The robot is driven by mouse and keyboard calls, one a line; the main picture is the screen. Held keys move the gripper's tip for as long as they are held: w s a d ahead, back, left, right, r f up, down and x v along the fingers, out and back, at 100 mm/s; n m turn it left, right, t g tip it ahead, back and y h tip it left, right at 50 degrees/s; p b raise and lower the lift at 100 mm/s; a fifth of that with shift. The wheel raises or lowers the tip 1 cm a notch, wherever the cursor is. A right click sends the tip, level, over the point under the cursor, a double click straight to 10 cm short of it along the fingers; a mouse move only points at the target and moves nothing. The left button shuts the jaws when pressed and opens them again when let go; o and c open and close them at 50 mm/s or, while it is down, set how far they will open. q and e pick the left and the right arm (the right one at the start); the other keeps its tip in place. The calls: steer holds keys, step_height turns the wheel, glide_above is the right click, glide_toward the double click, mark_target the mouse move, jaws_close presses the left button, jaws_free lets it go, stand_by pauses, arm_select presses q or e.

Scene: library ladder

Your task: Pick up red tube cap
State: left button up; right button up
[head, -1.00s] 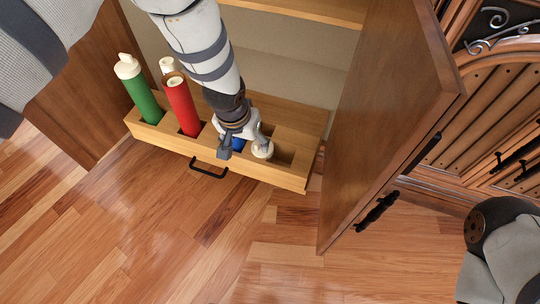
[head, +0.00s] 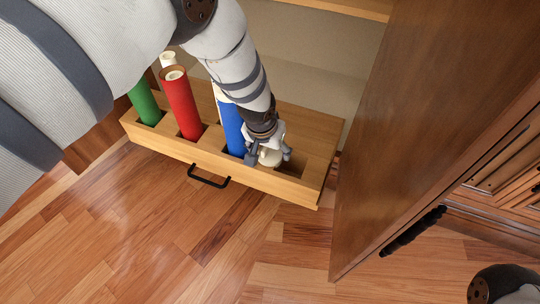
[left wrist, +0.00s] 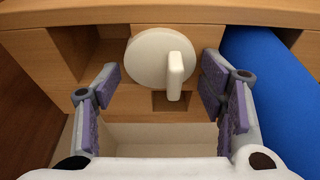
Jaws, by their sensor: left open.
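The red tube (head: 181,105) stands in a slot of the pulled-out wooden drawer (head: 298,190), and its top looks uncapped. A cream-white cap (head: 270,157) sits at the drawer's right part, right of the blue tube (head: 232,127). My left gripper (head: 268,154) is open around this cap. In the left wrist view the round cap (left wrist: 150,58) with its upright grip lies between the spread fingers (left wrist: 165,95), touching neither. The blue tube (left wrist: 270,80) is close beside the right finger there. Whether this cap belongs to the red tube cannot be told.
A green tube (head: 144,101) stands left of the red one, and another cream top (head: 168,58) shows behind. The open cabinet door (head: 400,130) stands right of the drawer. The drawer's black handle (head: 208,180) juts forward. The wooden floor (head: 190,250) in front is clear.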

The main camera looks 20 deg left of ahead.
arm_select(q)
steer(key=shift+r, duration=0.2)
steer(key=c, duration=0.6)
steer(key=shift+r, duration=0.1)
